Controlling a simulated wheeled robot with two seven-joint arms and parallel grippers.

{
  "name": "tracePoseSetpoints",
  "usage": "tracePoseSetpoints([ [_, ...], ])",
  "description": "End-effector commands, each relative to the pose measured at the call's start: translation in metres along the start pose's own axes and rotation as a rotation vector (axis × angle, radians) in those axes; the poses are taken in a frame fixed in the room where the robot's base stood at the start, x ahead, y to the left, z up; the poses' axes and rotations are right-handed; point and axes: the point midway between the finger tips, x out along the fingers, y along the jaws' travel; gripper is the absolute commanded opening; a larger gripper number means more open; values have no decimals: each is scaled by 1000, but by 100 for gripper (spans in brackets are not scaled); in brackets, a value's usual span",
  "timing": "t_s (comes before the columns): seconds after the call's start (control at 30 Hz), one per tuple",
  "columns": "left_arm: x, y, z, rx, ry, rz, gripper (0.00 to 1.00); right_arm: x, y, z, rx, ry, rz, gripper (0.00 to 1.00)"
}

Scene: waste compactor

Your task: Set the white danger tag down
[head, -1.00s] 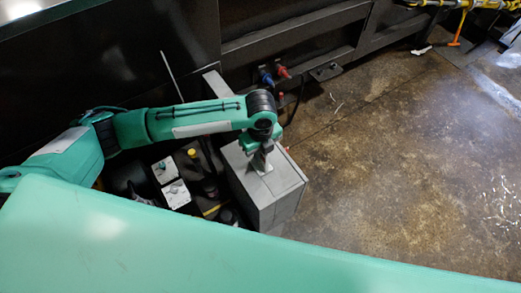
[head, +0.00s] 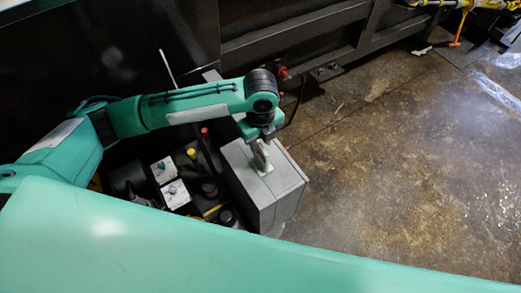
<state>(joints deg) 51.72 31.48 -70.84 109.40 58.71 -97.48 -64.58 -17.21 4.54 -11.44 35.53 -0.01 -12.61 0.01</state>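My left gripper (head: 261,158) is over the top of a grey box (head: 240,172), pointing down at it. A small pale piece (head: 265,170), which may be the white danger tag, shows at the fingertips against the box top. It is too small to tell whether it lies on the box or is held, and no print on it can be read. I cannot tell whether the fingers are open or shut. My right gripper is out of view.
Left of the box are black equipment with two white switch plates (head: 174,194), a yellow knob (head: 191,153) and a red knob (head: 204,131). A dark steel frame (head: 290,40) runs behind. The brown floor (head: 400,170) on the right is mostly clear.

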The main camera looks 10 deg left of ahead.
Motion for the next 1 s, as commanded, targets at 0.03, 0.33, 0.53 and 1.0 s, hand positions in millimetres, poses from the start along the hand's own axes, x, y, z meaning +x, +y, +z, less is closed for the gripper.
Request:
tracePoseSetpoints([
  [0.03,-10,-1,1,0,-2,-6,32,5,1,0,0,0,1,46],
  [0.33,-60,-1,0,0,-1,-2,32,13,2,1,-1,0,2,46],
  [0.53,-68,0,0,-1,1,0,32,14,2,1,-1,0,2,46],
  [1.0,-68,0,0,-1,1,0,32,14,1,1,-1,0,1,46],
])
